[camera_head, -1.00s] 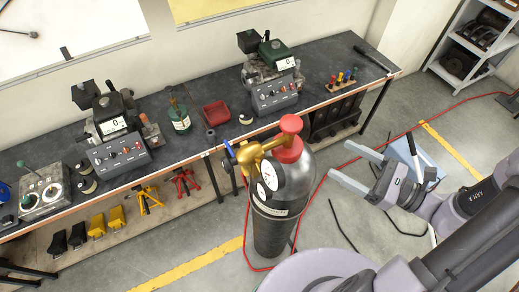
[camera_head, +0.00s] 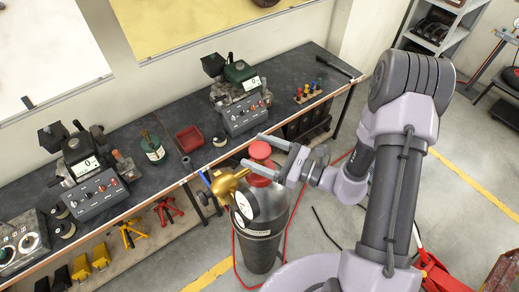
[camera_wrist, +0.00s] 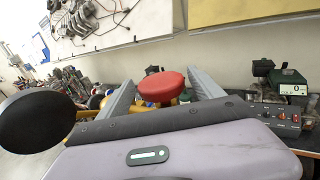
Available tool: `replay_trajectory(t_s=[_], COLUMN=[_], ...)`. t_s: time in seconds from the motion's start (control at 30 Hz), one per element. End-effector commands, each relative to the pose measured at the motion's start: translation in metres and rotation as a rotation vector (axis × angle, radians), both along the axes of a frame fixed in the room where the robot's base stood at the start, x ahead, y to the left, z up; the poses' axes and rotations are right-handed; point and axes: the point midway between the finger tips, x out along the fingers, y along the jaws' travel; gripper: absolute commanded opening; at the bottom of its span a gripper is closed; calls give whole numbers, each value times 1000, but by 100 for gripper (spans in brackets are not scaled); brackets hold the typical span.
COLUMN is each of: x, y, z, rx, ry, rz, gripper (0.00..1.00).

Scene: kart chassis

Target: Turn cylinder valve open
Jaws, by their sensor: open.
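The gas cylinder (camera_head: 268,245) stands upright on the floor in front of the bench, dark below and grey at the shoulder. Its round red valve knob (camera_head: 260,150) is on top. A brass regulator (camera_head: 228,180) with a white dial and a blue part sits on its left side. My gripper (camera_head: 254,151) is open at the cylinder's top, one finger on each side of the knob. In the wrist view the knob (camera_wrist: 162,86) shows between the two fingers, with apparent gaps on both sides. I cannot tell whether either finger touches it. The gripper partly hides the cylinder's shoulder.
The workbench (camera_head: 170,120) runs behind the cylinder, with machines, a green bottle (camera_head: 152,148) and a red tray (camera_head: 189,138). Red and yellow stands are under it. A red hose lies on the floor around the cylinder. Floor to the right is mostly open.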

Motion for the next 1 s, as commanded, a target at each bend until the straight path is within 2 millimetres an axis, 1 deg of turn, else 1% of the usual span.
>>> replay_trajectory(t_s=[0.07,0.2,0.27,0.3,0.37,0.47,0.6,0.83,0.87,0.93,0.97,1.0], x=[0,0,0,0,0,1,1,0,0,0,0,0], y=[0,0,0,0,0,-1,-1,0,0,-1,-1,-1], z=[0,0,0,0,0,-1,-2,0,0,0,0,0], rx=[0,0,0,0,1,2,0,0,0,0,0,0], ry=[0,0,0,0,0,-7,-4,0,0,0,0,0], rz=[0,0,0,0,0,36,131,136,136,136,136,135], gripper=[76,49,37,29,17,16,16,16,60,74,76,76])
